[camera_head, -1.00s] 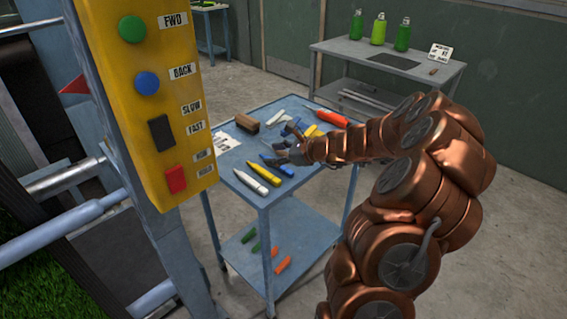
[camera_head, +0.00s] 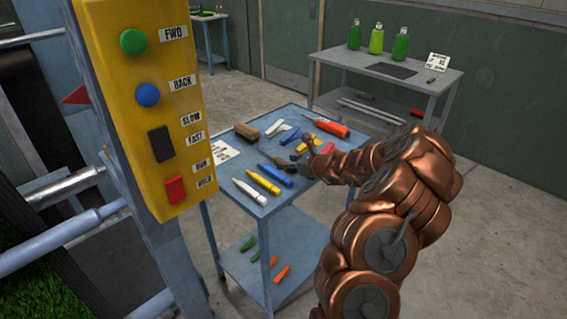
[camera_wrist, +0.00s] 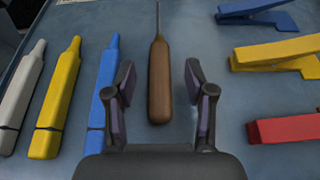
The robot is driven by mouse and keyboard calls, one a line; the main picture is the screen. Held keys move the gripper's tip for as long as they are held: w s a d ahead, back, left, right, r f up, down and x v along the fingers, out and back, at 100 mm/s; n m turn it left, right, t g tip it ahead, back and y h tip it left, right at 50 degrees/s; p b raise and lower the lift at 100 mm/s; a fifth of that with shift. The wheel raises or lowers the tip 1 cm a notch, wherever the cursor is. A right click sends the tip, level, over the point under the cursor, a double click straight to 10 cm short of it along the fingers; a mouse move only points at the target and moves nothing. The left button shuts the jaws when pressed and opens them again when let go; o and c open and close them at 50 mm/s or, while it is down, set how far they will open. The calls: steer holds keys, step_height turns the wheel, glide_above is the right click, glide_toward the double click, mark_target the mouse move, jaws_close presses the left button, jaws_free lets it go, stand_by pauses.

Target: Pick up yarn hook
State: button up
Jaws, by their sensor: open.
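The yarn hook (camera_wrist: 160,80) shows in the wrist view as a brown wooden handle with a thin metal shaft pointing away from me. It lies on the blue table top. My gripper (camera_wrist: 160,77) is open, with one finger on each side of the handle and visible gaps to both. The hook's far tip is cut off by the top of that view. In the head view my gripper (camera_head: 290,165) is low over the cart among the tools; I cannot clearly make out the hook there.
White, yellow and blue markers (camera_wrist: 100,90) lie left of the hook. Blue and yellow clamps (camera_wrist: 275,55) and a red one (camera_wrist: 285,129) lie right. The cart (camera_head: 262,206) also holds a brush (camera_head: 260,126) and a red-orange tool (camera_head: 331,127). A yellow control box (camera_head: 150,100) stands at left.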

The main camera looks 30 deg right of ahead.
steer(key=shift+w+a+f, duration=0.2)
steer(key=shift+w+f, duration=0.15)
steer(key=shift+w, duration=0.25)
jaws_close()
